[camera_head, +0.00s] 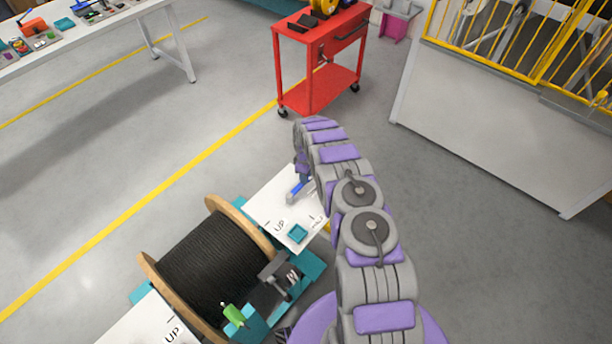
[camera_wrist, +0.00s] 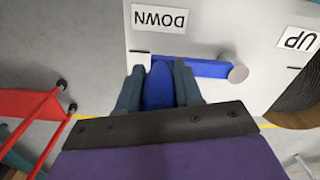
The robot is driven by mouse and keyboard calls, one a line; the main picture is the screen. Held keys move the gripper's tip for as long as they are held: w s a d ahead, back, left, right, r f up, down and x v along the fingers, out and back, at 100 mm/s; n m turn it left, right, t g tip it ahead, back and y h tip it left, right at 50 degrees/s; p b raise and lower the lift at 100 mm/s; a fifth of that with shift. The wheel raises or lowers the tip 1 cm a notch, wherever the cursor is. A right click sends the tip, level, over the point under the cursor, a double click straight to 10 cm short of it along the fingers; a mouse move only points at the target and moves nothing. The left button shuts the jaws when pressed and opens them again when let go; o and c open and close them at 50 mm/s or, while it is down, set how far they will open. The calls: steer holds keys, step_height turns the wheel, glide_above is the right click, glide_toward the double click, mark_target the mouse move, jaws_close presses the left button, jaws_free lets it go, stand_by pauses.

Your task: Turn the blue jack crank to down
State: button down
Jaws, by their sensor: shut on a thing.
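The blue jack crank has a blue arm (camera_wrist: 208,68) that runs left from a grey round hub (camera_wrist: 238,73) to a blue grip (camera_wrist: 158,90) in the wrist view. My gripper (camera_wrist: 159,68) is shut on the blue grip, one finger on each side. The DOWN label (camera_wrist: 160,18) is on the white panel beyond the grip, with a short dark mark below it. The UP label (camera_wrist: 299,40) is farther right. In the head view, part of the blue crank (camera_head: 298,188) shows beside my arm; my arm hides much of my gripper and the grip.
A black cable reel (camera_head: 215,262) with wooden flanges stands on a teal stand beside the white panel (camera_head: 262,204). A green handle (camera_head: 233,314) is near its front. A red cart (camera_head: 318,85) stands behind, and a yellow-railed grey enclosure (camera_head: 490,120) is at right.

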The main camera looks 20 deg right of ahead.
steer(key=shift+w+r, duration=0.1)
steer(key=c, duration=0.8)
jaws_free()
steer(key=shift+o, duration=0.2)
step_height(320, 180, up, 17)
steer(key=p, duration=0.2)
steer(key=shift+p, duration=0.3)
steer(key=shift+d+r, duration=0.1)
